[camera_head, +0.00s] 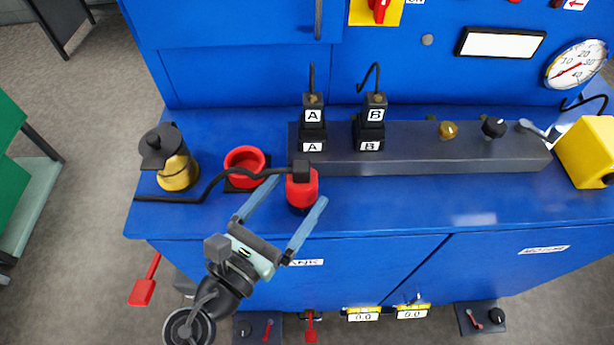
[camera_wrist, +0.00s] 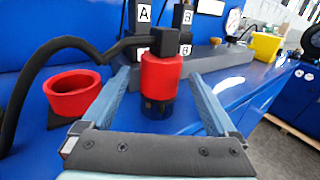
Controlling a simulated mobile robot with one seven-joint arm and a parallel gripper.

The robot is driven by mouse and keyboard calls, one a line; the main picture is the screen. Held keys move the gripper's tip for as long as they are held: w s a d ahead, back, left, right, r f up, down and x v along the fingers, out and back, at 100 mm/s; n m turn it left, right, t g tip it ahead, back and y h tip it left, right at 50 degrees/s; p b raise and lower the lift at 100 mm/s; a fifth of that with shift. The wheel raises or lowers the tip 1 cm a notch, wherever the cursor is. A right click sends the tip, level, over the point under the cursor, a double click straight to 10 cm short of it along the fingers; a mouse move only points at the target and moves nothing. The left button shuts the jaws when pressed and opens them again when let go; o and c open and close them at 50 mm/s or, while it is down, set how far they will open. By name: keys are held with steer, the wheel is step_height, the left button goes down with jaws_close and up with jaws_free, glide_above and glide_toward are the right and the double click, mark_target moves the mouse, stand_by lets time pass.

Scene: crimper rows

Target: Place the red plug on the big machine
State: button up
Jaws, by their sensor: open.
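The red plug (camera_head: 302,188) is a red cylinder with a dark lower end and a black cable from its top. It is upright over the front of the blue machine's top (camera_head: 420,205); I cannot tell whether it touches the surface. It also shows in the wrist view (camera_wrist: 161,80). My gripper (camera_head: 282,222) is open, with its two blue fingers on either side of the plug and visible gaps. The wrist view shows the gripper (camera_wrist: 160,105) the same way. A red round socket (camera_head: 245,162) on a dark base is left of the plug, its opening facing up.
A yellow and black connector (camera_head: 170,158) stands at the left end of the cable. Black plugs A (camera_head: 312,115) and B (camera_head: 374,115) stand on a grey raised bar (camera_head: 450,150) behind. A yellow box (camera_head: 587,152) is at the right. The front right of the top is clear.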

steer(key=v, duration=0.6)
steer(key=shift+s+a+b, duration=0.1)
steer(key=shift+s+b, duration=0.05)
steer(key=shift+b, duration=0.25)
